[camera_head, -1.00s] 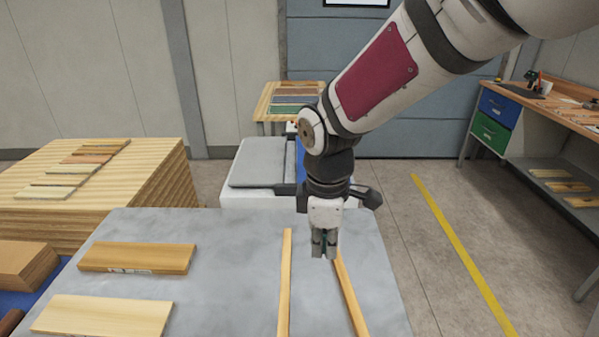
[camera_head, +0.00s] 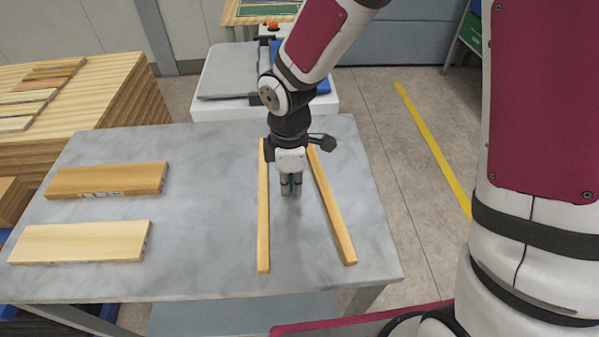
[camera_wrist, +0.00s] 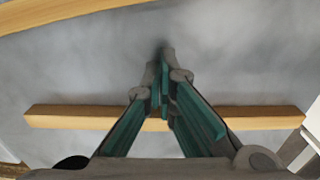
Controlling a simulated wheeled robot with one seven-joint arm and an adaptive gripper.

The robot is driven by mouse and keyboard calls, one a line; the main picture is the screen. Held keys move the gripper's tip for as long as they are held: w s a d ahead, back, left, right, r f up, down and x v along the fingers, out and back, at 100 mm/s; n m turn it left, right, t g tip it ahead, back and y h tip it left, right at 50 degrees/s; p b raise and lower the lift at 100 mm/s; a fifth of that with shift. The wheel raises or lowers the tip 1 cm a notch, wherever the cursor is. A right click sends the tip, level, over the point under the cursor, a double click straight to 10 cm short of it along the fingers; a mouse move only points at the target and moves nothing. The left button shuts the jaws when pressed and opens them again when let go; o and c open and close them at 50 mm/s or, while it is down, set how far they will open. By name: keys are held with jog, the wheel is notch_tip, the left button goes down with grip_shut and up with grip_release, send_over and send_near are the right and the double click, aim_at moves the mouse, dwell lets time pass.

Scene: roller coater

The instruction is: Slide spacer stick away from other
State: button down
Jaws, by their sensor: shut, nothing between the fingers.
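Two long, narrow wooden spacer sticks lie on the grey tabletop. The left stick (camera_head: 263,220) runs nearly straight from back to front. The right stick (camera_head: 333,210) slants, so the two are closer at the back and wider apart at the front. My gripper (camera_head: 290,188) points down between them, its fingers shut and empty. In the wrist view my shut green-padded fingers (camera_wrist: 165,85) hang in front of one stick (camera_wrist: 75,117), and another stick (camera_wrist: 65,12) crosses the top left corner. I cannot tell whether the fingertips touch the tabletop.
Two flat boards, a darker one (camera_head: 108,180) and a paler one (camera_head: 80,242), lie on the left of the grey table (camera_head: 205,210). A stack of wood (camera_head: 120,100) stands at the back left. A grey-and-white machine (camera_head: 228,75) stands behind the table. The tabletop between boards and sticks is clear.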

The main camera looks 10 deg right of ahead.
aim_at(252, 196)
jog(key=shift+a, duration=1.05)
jog(key=a+b, duration=0.1)
jog(key=a, duration=0.5)
jog(key=shift+w+a, duration=0.15)
jog(key=shift+a, duration=0.25)
jog(key=shift+d, duration=0.1)
